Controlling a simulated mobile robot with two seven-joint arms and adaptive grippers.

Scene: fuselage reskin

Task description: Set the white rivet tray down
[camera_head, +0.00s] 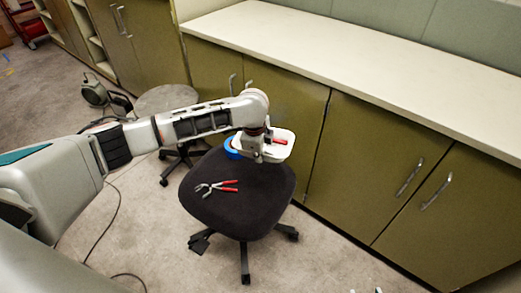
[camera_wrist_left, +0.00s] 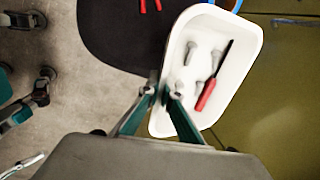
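The white rivet tray (camera_head: 283,151) is at the far right edge of the black chair seat, beside the cabinets. In the left wrist view the tray (camera_wrist_left: 238,62) holds several grey rivets (camera_wrist_left: 190,52) and a red-handled screwdriver (camera_wrist_left: 207,93). My left gripper (camera_head: 258,153) is at the tray's near side. In the left wrist view its fingers (camera_wrist_left: 162,92) straddle the tray's wall, one inside and one outside, closed on it. Part of the tray overhangs the seat; I cannot tell whether it touches the seat. Small pale tips at the bottom edge of the head view may be my right gripper.
The chair seat (camera_head: 245,203) bears red-handled pliers (camera_head: 216,187) and a blue ring (camera_head: 232,149) next to the tray. A round stool (camera_head: 165,98) stands behind. Olive cabinets with a long pale countertop (camera_head: 330,50) line the right. The front of the seat is clear.

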